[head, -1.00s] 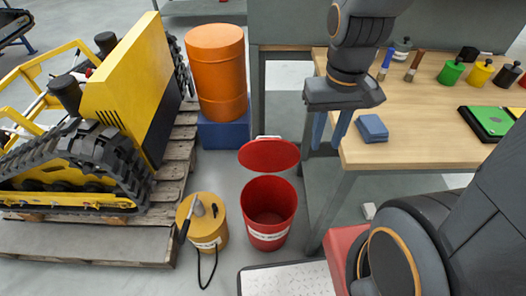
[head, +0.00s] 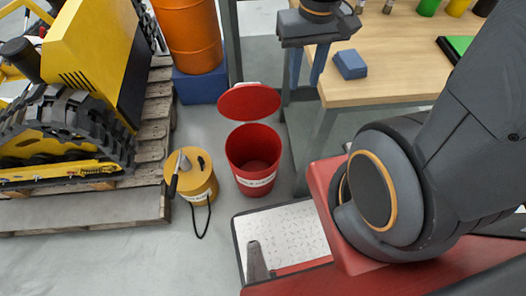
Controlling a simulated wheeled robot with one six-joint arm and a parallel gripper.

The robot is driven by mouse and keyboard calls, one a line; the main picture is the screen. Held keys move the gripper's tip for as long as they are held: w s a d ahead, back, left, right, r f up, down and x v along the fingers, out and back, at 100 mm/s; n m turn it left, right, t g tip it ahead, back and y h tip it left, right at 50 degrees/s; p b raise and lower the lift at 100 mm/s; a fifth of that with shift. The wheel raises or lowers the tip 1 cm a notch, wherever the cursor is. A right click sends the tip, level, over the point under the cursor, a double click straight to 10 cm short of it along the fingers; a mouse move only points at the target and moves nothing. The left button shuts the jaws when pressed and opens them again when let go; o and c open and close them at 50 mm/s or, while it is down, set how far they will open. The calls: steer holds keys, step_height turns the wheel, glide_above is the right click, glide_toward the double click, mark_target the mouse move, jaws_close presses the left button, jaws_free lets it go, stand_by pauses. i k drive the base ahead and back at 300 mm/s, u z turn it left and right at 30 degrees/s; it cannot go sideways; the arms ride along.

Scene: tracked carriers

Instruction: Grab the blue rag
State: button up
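The blue rag (head: 350,65) is a small folded block of cloth lying near the front left corner of the wooden workbench (head: 400,86). My gripper (head: 307,78) hangs just left of the rag in the picture, pointing down, with its two blue-grey fingers apart and nothing seen between them. The fingers appear beside the bench corner and do not visibly touch the rag. Their height relative to the bench top is hard to tell.
A red bin (head: 253,160) with its lid open stands on the floor below my gripper. A yellow container (head: 192,178) with tools on top is beside it. An orange drum (head: 190,38) and a yellow tracked machine (head: 80,60) stand left. Bottles and a green case sit farther right on the bench.

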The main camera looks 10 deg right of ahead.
mark_target(351, 63)
steer(key=k, duration=1)
steer(key=z, duration=0.65)
steer(key=i, duration=0.95)
steer(key=z, duration=0.1)
